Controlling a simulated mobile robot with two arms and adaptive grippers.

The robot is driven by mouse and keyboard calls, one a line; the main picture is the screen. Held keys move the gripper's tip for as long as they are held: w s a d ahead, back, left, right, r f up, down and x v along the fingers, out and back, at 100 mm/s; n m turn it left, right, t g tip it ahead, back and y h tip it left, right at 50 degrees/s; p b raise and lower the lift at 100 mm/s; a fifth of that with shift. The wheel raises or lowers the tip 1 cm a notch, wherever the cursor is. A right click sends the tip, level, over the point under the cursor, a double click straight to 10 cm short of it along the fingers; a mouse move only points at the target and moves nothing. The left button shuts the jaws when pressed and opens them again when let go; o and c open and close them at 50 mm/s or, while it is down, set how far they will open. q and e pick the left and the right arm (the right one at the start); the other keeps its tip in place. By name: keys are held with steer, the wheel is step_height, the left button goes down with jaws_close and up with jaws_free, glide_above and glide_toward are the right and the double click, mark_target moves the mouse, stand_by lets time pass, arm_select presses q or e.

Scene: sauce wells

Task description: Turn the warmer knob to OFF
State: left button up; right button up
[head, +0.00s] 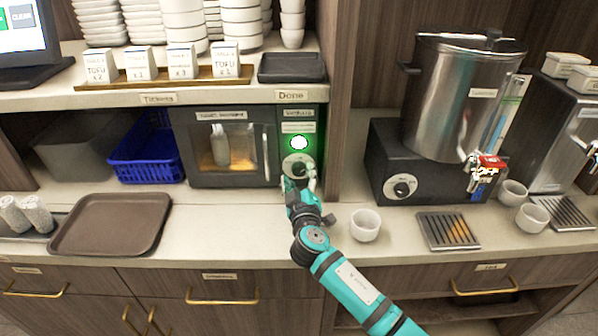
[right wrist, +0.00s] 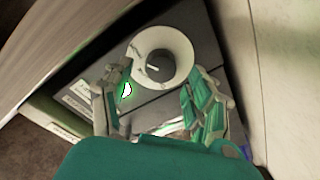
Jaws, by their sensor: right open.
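A wooden post (head: 345,100) stands close right of the warmer. A white cup (head: 365,225) stands on the counter right of my gripper. A steel urn (head: 455,95) on a black base with another knob is further right. A brown tray (head: 110,222) lies left.

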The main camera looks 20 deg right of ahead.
steer(key=shift+x, duration=0.8)
steer(key=c, duration=1.1)
steer(key=shift+c, duration=0.2)
